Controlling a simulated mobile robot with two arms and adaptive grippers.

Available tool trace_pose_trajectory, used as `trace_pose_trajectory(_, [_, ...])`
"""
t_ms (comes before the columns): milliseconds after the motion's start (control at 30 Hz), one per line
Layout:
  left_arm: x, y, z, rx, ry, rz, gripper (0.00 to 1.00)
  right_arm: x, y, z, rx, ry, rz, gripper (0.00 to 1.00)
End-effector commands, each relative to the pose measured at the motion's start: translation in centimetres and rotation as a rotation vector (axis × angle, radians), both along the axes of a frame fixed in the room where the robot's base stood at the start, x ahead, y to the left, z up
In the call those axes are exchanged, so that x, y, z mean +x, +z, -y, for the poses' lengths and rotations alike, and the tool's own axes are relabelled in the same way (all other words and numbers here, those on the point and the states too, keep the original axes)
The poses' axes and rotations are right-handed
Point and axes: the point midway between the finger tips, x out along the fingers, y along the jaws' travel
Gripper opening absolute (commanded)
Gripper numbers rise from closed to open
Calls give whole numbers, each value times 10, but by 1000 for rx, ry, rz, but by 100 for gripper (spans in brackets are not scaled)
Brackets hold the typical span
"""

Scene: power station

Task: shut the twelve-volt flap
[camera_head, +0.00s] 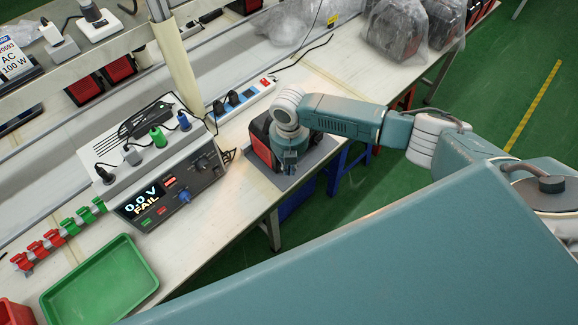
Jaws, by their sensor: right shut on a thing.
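The power station (261,143), black with red sides, stands on a grey mat (322,150) near the front edge of the bench. My right arm comes in from the right and bends down over it. My right gripper (290,168) points down at the front side of the station. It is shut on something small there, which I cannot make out. The twelve-volt flap cannot be told apart; the gripper and wrist cover much of that side. My left gripper is not in view.
Left of the station stands a tester (172,195) reading "0.0 V FAIL", with plugs on top. A power strip (243,100) lies behind it. A green tray (100,283) and red and green clips (38,245) are at lower left. Bagged units (410,28) stand at the back right.

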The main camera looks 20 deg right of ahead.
Motion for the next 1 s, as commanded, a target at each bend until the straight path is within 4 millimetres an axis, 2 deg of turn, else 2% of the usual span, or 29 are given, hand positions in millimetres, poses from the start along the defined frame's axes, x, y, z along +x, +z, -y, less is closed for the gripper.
trace_pose_trajectory(100, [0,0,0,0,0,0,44,-1,1,-1,1,1,-2,0])
trace_pose_trajectory(133, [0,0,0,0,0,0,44,-1,1,-1,2,1,-1,12])
trace_pose_trajectory(200, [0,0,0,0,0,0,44,0,1,-1,2,1,-1,25])
trace_pose_trajectory(767, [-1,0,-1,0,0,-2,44,0,0,0,0,-8,1,25])
trace_pose_trajectory(1000, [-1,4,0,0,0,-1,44,-5,1,-5,0,-168,-1,25])
